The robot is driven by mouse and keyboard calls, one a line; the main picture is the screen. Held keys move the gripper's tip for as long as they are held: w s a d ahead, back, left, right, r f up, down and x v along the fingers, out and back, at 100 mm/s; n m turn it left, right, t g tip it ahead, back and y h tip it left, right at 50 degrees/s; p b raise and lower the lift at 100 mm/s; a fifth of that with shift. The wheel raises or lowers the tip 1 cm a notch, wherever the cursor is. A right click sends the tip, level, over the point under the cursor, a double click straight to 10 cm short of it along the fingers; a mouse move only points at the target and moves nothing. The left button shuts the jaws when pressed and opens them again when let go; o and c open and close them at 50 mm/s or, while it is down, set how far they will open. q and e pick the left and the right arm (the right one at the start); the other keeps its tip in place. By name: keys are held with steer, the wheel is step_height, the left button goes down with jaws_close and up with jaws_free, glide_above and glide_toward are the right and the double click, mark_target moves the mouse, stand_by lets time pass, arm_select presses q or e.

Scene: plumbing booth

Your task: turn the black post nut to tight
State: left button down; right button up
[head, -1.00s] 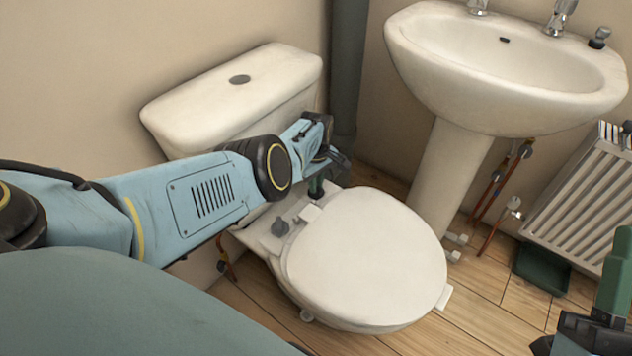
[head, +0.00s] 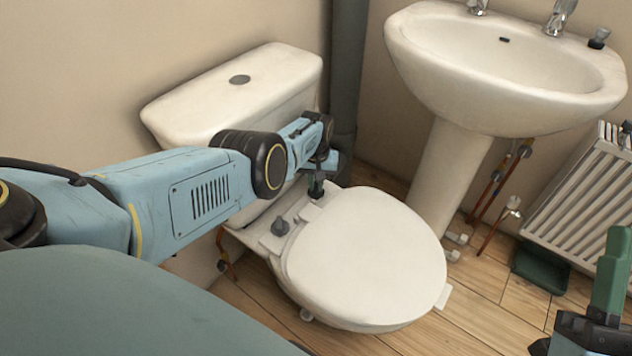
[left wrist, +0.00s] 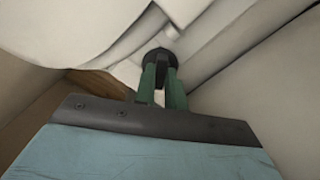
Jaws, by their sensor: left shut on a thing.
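The black post nut (left wrist: 158,58) is at the hinge end of the toilet seat. It shows in the left wrist view between my left gripper's green fingertips, which are shut on it. In the head view my left gripper (head: 316,186) points down at the far hinge post, and its fingers mostly hide the nut there.
The white toilet lid (head: 365,258) is down beside the gripper. The cistern (head: 240,95) stands close behind it, and a grey pipe (head: 347,75) rises behind. A basin (head: 505,75), a radiator (head: 580,195) and a green tray (head: 541,268) are to the right.

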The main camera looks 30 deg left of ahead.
arm_select(q)
steer(key=shift+s+f+m, duration=0.1)
steer(key=shift+m, duration=0.6)
steer(key=c, duration=1.3)
jaws_free()
steer(key=shift+n, duration=0.3)
